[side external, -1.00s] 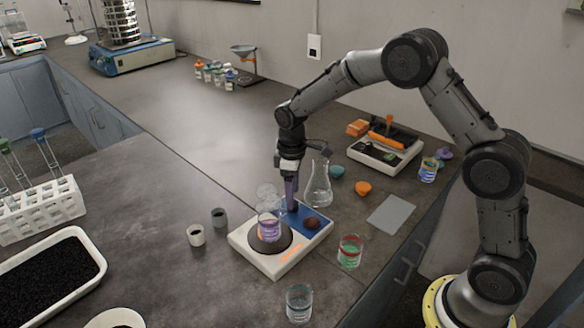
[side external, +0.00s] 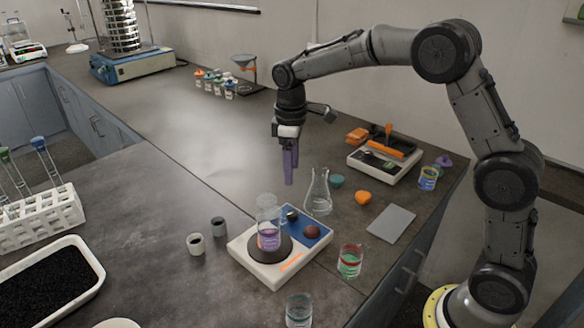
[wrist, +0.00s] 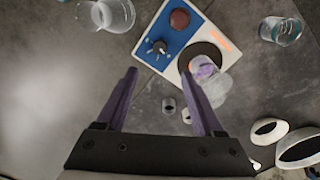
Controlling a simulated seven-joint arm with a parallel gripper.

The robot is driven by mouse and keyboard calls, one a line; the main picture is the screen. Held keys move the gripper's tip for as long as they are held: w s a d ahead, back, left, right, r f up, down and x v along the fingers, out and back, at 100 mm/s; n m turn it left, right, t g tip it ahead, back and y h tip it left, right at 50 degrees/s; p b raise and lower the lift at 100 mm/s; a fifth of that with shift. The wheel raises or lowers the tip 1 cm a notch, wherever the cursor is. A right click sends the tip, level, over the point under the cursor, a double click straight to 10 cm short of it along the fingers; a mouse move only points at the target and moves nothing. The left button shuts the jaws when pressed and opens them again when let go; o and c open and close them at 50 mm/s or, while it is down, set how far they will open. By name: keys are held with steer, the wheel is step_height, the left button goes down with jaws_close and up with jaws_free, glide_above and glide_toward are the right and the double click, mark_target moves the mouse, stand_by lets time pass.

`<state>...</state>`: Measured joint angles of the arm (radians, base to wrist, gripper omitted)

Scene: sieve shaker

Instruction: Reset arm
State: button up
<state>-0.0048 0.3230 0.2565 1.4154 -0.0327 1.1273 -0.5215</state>
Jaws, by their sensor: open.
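My gripper (side external: 290,168) is open and empty, pointing down above the bench behind the hotplate device. In the wrist view its two purple fingers (wrist: 160,92) stand apart with nothing between them. The white and blue hotplate device (side external: 299,230) sits on the bench below and in front of it, with a dark knob (side external: 292,214) and a reddish-brown knob (side external: 312,232). A glass vessel with purple contents (side external: 268,236) stands on its dark round plate. The device also shows in the wrist view (wrist: 178,32), ahead of the fingers and apart from them.
A clear flask (side external: 318,196) stands close to the right of my gripper. A beaker with red and green bands (side external: 350,262) and a clear beaker (side external: 299,308) stand in front. Two small cups (side external: 196,244) are left of the device.

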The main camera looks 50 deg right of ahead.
steer(key=s+r+m+t, duration=0.1)
steer(key=s+r+t, duration=0.3)
steer(key=s+r, duration=1.05)
steer(key=s+f+m+t, duration=0.1)
steer(key=s+f+m, duration=0.4)
steer(key=s, duration=1)
step_height(320, 180, down, 2)
steer(key=shift+s+a+f, duration=0.2)
steer(key=shift+s, duration=0.1)
